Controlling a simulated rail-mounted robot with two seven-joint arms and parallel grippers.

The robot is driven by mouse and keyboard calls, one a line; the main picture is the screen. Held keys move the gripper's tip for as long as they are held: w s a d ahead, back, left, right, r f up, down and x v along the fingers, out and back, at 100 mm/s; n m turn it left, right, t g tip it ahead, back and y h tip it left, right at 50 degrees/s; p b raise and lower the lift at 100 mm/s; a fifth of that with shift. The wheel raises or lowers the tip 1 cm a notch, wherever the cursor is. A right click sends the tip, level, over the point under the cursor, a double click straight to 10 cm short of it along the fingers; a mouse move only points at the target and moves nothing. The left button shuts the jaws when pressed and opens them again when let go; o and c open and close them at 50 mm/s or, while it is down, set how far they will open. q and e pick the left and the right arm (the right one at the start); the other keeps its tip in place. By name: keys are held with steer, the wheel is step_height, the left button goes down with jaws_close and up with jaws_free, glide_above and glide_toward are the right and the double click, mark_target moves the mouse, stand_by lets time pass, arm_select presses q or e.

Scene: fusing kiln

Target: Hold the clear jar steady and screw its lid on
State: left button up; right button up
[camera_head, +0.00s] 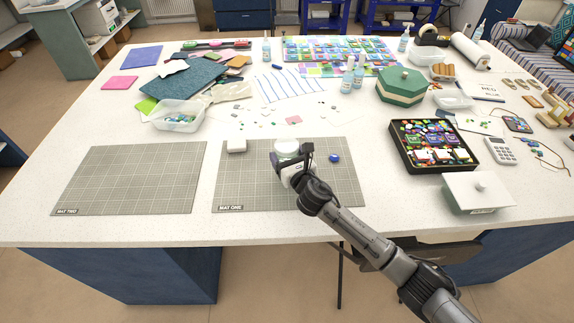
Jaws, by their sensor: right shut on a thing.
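The clear jar (286,146) is a small, pale, round shape at the back edge of the mat labelled MAT ONE (250,190). My right gripper (291,159) reaches in from the lower right and is shut on the jar; its fingers and wrist hide the jar's lower part. A small round blue piece (334,158) lies on the mat to the right of the gripper, apart from it; I cannot tell for sure whether it is the lid. My left gripper is not in view.
The mat labelled MAT TWO (130,180) is bare. A black tray of colored pieces (433,168) and a white lidded box (478,192) stand to the right. A clear tub (178,122) stands at the left.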

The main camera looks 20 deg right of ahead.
step_height(320, 180, down, 3)
steer(key=shift+f+b, duration=0.15)
steer(key=shift+b, duration=0.7)
steer(key=shift+f, duration=0.35)
steer(key=shift+f, duration=0.1)
steer(key=o, duration=1.7)
